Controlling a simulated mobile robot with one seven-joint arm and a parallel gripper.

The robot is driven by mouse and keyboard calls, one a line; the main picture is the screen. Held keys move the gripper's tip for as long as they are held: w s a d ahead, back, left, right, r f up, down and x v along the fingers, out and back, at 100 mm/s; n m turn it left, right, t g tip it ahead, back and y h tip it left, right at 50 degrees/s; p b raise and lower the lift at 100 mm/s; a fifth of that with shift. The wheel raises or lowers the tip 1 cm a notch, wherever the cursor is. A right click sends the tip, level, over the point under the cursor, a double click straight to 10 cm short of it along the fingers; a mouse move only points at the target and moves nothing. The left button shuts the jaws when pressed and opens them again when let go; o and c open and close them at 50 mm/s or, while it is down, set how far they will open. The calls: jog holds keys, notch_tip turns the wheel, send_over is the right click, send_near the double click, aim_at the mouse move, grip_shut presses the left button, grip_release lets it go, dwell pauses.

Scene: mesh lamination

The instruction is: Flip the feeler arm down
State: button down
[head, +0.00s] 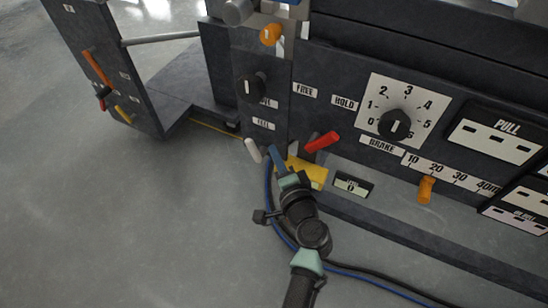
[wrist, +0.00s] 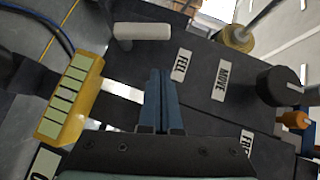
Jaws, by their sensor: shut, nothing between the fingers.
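A short white lever (head: 253,150) sticks out low on the dark machine front, below a small label (head: 263,124). In the wrist view the white lever (wrist: 142,31) lies beside a label reading FEEL (wrist: 181,63). I take it to be the feeler arm. My gripper (head: 272,148) has blue fingers that are shut and empty, just right of the white lever. In the wrist view my gripper (wrist: 161,70) points toward the panel, with its tips below the lever in the picture and apart from it.
A yellow block (head: 312,174) sits close to the right of my fingers, also in the wrist view (wrist: 75,90). A red lever (head: 321,142) juts out above it. A black knob (head: 251,87) is higher on the panel. Blue and black cables run behind my arm. Open floor lies left.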

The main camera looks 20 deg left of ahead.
jog(key=p+v, duration=0.2)
jog(key=v, duration=0.7)
jog(key=shift+s+r, duration=0.15)
jog(key=shift+r, duration=0.1)
jog(key=shift+a, duration=0.15)
